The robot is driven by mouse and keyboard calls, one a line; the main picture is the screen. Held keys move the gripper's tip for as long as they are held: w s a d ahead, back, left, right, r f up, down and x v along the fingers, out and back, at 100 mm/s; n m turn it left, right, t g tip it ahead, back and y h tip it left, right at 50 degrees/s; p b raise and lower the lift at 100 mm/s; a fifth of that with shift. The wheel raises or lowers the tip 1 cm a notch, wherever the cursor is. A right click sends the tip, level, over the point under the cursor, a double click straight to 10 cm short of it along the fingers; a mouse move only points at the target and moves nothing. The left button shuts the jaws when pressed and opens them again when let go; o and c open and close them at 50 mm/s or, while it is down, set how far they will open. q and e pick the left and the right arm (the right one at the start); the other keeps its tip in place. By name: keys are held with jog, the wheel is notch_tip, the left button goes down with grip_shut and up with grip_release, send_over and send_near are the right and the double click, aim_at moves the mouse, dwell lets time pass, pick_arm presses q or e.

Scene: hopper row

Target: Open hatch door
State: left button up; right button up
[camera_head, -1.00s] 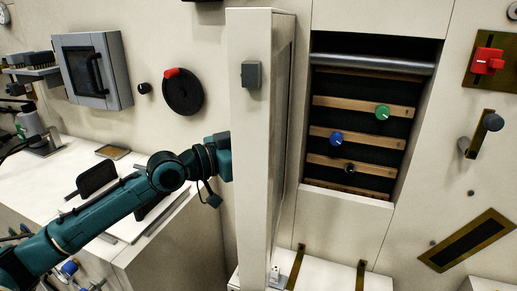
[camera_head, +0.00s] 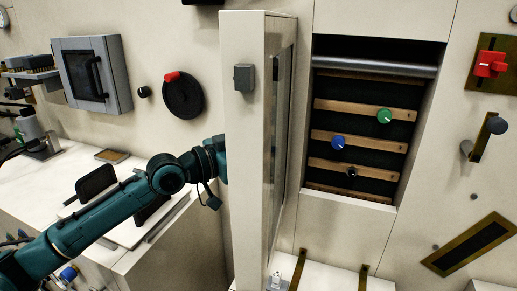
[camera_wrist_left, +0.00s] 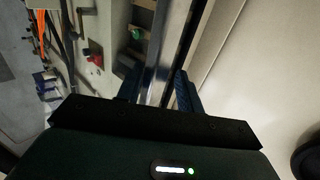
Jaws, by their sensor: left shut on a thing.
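The tall cream hatch door (camera_head: 245,170) stands swung out from the wall, seen nearly edge-on in the middle of the head view. To its right is the open hatch recess (camera_head: 362,150), with wooden slats inside. My left arm comes in from the left to the door's left side; its gripper is hidden behind the door there. In the left wrist view my left gripper (camera_wrist_left: 158,90) is shut on a metallic bar (camera_wrist_left: 166,50) that runs up between its fingers. The door's pale face (camera_wrist_left: 225,75) seems to lie to the right. My right gripper is not in view.
Inside the recess are a green knob (camera_head: 384,116) and a blue knob (camera_head: 338,143). A red switch (camera_head: 489,64) and a lever (camera_head: 483,135) are on the right wall. At left are a grey box (camera_head: 92,73), a black wheel (camera_head: 182,94) and a white counter (camera_head: 75,155).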

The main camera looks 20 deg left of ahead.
pick_arm(q)
jog(key=shift+a+r, duration=0.1)
jog(key=shift+r, duration=0.1)
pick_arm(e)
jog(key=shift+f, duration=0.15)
